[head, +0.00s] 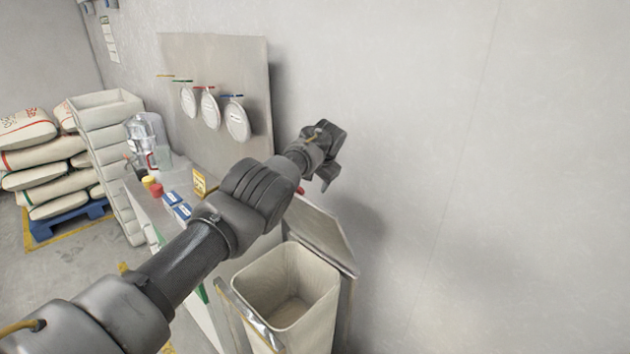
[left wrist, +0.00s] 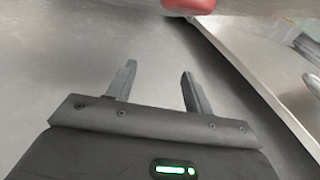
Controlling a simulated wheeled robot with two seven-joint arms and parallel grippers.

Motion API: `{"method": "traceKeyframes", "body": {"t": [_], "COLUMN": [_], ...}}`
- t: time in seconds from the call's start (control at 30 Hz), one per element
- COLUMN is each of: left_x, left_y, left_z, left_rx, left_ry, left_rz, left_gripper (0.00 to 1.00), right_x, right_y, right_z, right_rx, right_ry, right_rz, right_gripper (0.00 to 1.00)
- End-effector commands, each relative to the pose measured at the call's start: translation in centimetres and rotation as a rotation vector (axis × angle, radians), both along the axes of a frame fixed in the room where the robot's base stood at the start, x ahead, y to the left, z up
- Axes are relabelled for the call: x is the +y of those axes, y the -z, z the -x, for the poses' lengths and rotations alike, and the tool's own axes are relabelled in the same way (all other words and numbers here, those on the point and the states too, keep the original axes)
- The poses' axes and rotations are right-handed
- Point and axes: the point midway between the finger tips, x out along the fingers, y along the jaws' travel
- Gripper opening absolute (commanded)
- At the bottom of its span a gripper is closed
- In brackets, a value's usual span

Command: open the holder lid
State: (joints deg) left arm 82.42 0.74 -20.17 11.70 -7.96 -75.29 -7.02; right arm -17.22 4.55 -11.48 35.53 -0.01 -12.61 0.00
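The holder (head: 325,311) is a pale, open-topped bin in the lower middle of the head view; its inside shows and looks empty. Its grey lid (head: 322,236) stands raised and tilted back at the rear of the opening. My left gripper (head: 327,165) is above and behind the lid, near the wall. In the left wrist view my left gripper (left wrist: 160,78) has its two fingers apart with nothing between them. A red part (left wrist: 188,5) shows at the top of that view, apart from the fingers. My right gripper is not in view.
A counter (head: 185,228) with a glass-topped grinder (head: 146,135) and small coloured boxes stands left of the holder. A backboard (head: 222,62) with round discs rises behind. Stacked crates (head: 105,122) and sacks (head: 25,128) stand far left. A bare wall (head: 480,180) fills the right.

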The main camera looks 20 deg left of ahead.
Motion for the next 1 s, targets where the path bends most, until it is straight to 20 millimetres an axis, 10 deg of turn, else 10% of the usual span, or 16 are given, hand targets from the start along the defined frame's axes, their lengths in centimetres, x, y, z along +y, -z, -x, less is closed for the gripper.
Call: {"method": "traceKeyframes", "body": {"t": [0.37, 1.0], "left_x": [-0.1, -2.8], "left_y": [-0.9, -9.2], "left_z": [0.2, 3.3], "left_rx": [0.0, -0.001], "left_ry": [0.0, -0.002], "left_rz": [0.005, 0.001], "left_gripper": [0.52, 0.52], "right_x": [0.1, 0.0], "right_y": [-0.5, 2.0], "right_z": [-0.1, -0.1], "right_rx": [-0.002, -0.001], "right_ry": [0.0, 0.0], "right_rz": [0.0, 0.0], "right_gripper": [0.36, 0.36]}}
